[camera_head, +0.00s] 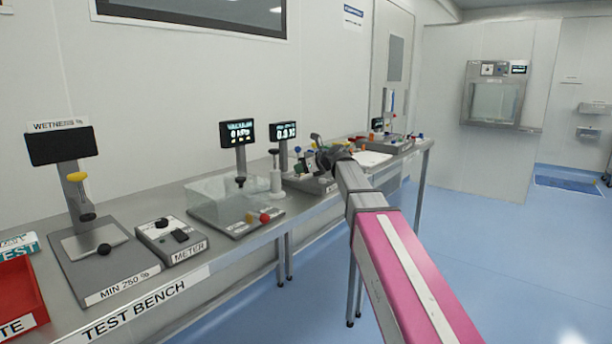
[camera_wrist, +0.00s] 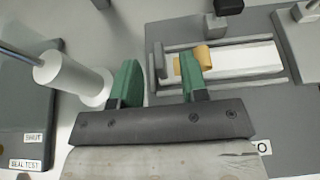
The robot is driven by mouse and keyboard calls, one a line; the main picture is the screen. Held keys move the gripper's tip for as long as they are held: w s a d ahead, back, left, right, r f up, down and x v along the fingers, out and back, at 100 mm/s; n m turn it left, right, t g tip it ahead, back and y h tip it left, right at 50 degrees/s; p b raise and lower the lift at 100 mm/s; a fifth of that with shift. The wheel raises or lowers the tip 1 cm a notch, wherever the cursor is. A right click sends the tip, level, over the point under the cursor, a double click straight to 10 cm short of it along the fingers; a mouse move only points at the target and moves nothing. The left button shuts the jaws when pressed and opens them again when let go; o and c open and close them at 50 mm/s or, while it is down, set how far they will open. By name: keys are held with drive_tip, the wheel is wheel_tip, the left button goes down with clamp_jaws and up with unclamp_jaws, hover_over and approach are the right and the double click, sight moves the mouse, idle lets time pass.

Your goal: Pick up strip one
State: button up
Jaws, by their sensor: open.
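A pale strip (camera_wrist: 245,60) lies flat in a grey clamp-like fixture (camera_wrist: 158,58) in the wrist view. No label on it can be read, so I cannot tell if it is strip one. A small orange-yellow piece (camera_wrist: 203,55) sits at its left part. In the head view my gripper (camera_head: 318,160) is over the far part of the bench, and the strip cannot be made out there.
A white cylindrical post (camera_wrist: 75,78) stands left of my gripper in the wrist view. The test bench (camera_head: 160,292) carries a clear box (camera_head: 225,200), a meter (camera_head: 172,240), a wetness stand (camera_head: 75,190) and display posts (camera_head: 238,134). A red bin (camera_head: 18,295) is at near left.

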sight(294, 176)
drive_tip(key=shift+x, duration=2.65)
drive_tip(key=shift+s+f, duration=0.1)
clamp_jaws()
